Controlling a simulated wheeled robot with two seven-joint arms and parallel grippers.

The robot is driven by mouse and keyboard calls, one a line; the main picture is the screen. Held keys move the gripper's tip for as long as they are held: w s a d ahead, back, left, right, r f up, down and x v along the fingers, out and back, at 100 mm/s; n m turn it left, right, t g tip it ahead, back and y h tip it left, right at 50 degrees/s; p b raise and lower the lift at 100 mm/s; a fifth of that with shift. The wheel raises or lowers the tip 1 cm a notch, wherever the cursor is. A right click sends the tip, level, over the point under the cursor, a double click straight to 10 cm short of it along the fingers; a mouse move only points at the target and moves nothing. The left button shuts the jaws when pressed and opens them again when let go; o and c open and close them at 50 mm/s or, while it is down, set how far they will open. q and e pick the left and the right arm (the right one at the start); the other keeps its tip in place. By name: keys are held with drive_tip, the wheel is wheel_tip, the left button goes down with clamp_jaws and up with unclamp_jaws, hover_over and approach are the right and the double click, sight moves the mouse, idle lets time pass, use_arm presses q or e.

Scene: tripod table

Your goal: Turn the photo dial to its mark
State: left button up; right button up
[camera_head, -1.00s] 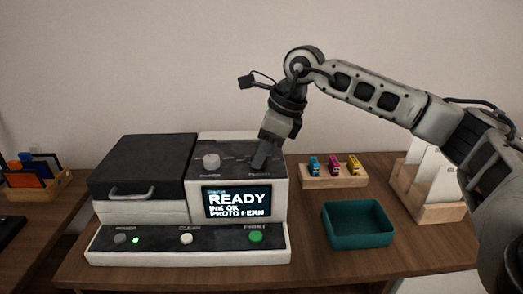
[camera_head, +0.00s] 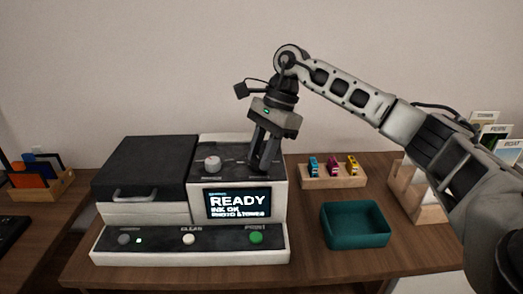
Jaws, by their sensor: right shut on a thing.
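The printer (camera_head: 115,258) stands on the table with a dark top panel. A light round dial (camera_head: 212,165) with a small red mark stands at the left of that panel. My right gripper (camera_head: 261,168) points down at the panel's right side, shut on the photo dial, which its fingers hide. The dial's mark cannot be seen. The screen (camera_head: 238,203) says READY and INK OK, with a small, blurred photo line below. My left gripper is not in view.
A green button (camera_head: 256,237) and a white button (camera_head: 188,239) are on the printer's front strip. A teal tray (camera_head: 356,243), a wooden holder (camera_head: 333,183) with three small coloured items, and a card rack (camera_head: 425,205) stand to the right.

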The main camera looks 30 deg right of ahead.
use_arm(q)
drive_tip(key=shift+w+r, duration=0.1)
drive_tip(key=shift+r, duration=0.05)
use_arm(e)
drive_tip(key=shift+r+n, duration=0.1)
drive_tip(key=shift+n, duration=0.2)
drive_tip(key=o, duration=1)
use_arm(q)
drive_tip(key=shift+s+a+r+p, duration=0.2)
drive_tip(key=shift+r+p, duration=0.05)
drive_tip(key=shift+p, duration=0.95)
use_arm(e)
drive_tip(key=v, duration=1.6)
drive_tip(key=shift+w+a, duration=0.15)
drive_tip(key=shift+w, duration=0.05)
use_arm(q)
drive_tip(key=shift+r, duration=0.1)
